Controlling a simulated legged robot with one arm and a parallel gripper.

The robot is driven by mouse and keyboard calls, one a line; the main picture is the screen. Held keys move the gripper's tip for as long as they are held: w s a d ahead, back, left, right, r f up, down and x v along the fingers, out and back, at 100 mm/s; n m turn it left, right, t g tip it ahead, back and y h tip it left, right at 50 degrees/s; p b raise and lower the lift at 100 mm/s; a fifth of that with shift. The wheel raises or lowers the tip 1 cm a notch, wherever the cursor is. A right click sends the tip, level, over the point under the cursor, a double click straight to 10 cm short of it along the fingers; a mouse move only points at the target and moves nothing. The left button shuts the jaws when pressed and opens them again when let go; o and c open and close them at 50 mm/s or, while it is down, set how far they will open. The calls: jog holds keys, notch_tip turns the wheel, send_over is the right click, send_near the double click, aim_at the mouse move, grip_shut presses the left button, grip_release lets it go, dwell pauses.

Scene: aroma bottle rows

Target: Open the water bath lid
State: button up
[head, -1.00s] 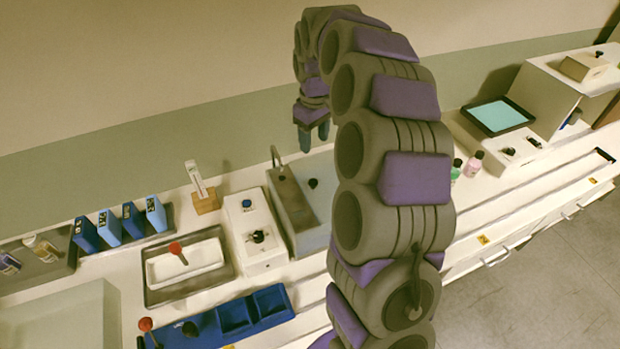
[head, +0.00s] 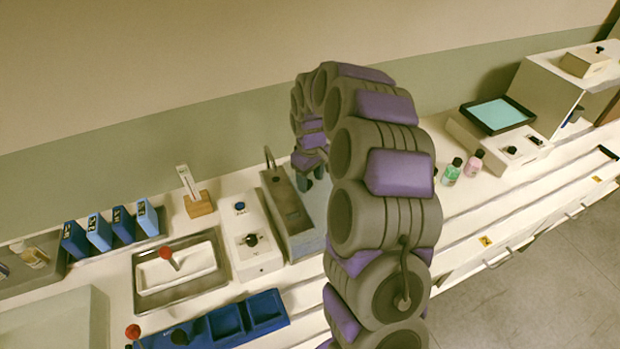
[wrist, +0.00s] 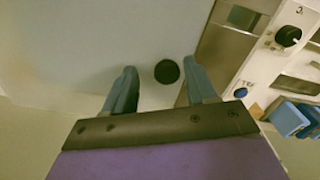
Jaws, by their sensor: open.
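The water bath (head: 285,203) stands on the bench, left of my arm in the head view. Its pale grey lid (head: 318,203) is partly hidden by my arm. The lid (wrist: 90,40) fills much of the wrist view and looks flat and closed. A round black knob (wrist: 166,71) sits on it. My gripper (wrist: 160,82) is open, with one blue-grey finger on each side of the knob and gaps to both. I cannot tell whether the fingertips touch the lid.
A white unit with a blue button (head: 244,238) stands close left of the bath. Further left are a metal tray with a red-knobbed lid (head: 180,275), blue boxes (head: 98,232) and a blue rack (head: 226,322). Small bottles (head: 451,172) stand to the right.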

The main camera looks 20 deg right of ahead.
jog(key=shift+a, duration=0.55)
jog(key=shift+c, duration=0.3)
jog(key=shift+a, duration=0.1)
jog(key=shift+c, duration=1.5)
jog(key=shift+d, duration=0.3)
jog(key=c, duration=0.5)
jog(key=shift+a, duration=0.1)
grip_shut()
